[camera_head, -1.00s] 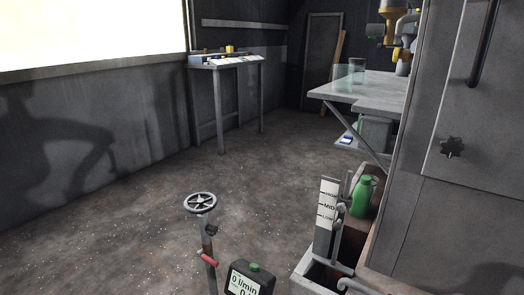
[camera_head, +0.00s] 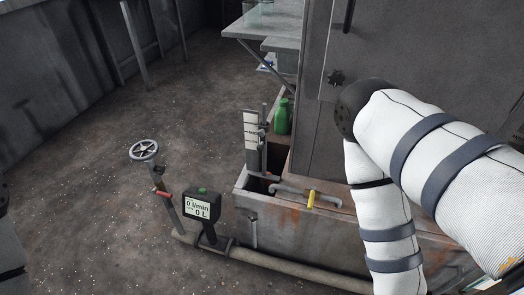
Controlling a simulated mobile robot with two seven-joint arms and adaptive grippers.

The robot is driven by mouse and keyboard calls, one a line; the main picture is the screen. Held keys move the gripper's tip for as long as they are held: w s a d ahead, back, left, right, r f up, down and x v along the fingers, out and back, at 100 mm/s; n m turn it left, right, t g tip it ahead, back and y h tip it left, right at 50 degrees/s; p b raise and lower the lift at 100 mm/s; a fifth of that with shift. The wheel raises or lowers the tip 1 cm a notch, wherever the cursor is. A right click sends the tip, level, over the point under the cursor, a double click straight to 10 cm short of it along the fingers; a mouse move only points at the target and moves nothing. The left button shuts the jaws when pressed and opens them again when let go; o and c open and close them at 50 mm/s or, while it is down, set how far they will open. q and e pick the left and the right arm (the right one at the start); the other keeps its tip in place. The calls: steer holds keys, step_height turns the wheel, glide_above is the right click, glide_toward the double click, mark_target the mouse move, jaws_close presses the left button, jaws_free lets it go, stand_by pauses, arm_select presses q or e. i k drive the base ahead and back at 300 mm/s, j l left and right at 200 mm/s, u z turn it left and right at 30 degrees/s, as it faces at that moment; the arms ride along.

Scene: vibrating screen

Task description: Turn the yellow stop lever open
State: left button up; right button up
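The yellow stop lever (camera_head: 311,199) is a small yellow handle on a grey pipe (camera_head: 290,190). The pipe lies over the top of the rusty grey tank (camera_head: 290,222) at the foot of the large machine. The lever looks upright, and nothing touches it. My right arm comes in from the right, bends, and runs down past the bottom edge to the right of the lever. Its gripper is out of the picture. My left gripper is not in view either.
A handwheel valve (camera_head: 143,150) with a red lever (camera_head: 163,193) stands on the floor pipe (camera_head: 270,262). Beside it is a flow meter (camera_head: 202,205) reading 0 l/min. The left floor is clear.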

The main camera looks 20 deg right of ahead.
mark_target(313, 189)
steer(key=z, duration=1.1)
steer(key=i+z, duration=0.3)
steer(key=i+j+z, duration=0.25)
steer(key=k+l, duration=0.05)
